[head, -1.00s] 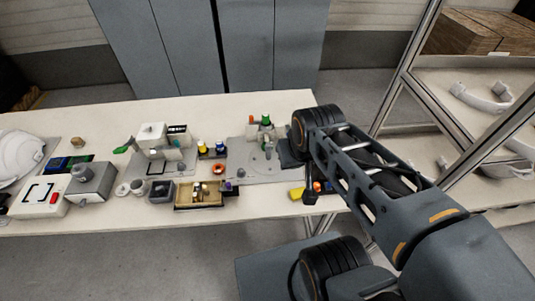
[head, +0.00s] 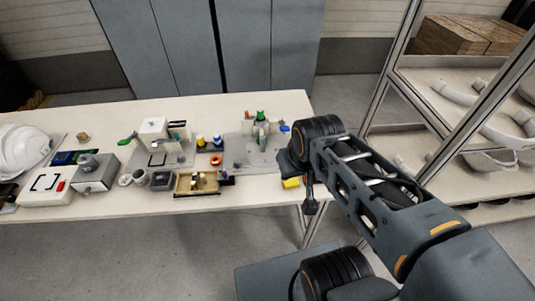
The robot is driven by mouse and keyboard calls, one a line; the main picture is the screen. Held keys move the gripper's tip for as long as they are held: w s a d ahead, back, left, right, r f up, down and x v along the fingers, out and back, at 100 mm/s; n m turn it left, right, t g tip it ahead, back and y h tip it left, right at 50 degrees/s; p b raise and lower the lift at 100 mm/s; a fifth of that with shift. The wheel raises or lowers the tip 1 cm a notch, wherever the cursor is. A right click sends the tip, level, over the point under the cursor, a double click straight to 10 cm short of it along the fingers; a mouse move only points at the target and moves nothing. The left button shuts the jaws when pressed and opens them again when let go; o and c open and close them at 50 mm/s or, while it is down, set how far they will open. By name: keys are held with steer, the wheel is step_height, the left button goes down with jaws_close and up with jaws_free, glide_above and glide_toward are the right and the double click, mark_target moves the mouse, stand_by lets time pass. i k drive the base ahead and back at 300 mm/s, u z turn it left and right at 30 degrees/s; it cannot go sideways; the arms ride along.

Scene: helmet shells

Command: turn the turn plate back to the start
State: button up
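A grey station plate (head: 254,158) lies on the right part of the table. It carries a small upright fixture (head: 261,131) with a green part on top. A round plate on this station may be the turn plate, but it is too small to make out its angle or any mark. My gripper (head: 294,165) is at the arm's end, near the right edge of this station. It is dark and small, partly hidden by my own wrist. I cannot tell whether its fingers are open, or whether it touches anything.
A yellow block (head: 291,183) lies at the table's front right edge. A tan tray (head: 198,184), a white press-like fixture (head: 154,129), a grey box (head: 95,172) and a white helmet shell (head: 22,149) stand further left. A shelf rack (head: 465,150) stands close on the right.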

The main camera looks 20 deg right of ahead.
mark_target(263, 155)
steer(key=u, duration=0.95)
steer(key=i, duration=0.55)
steer(key=z, duration=0.9)
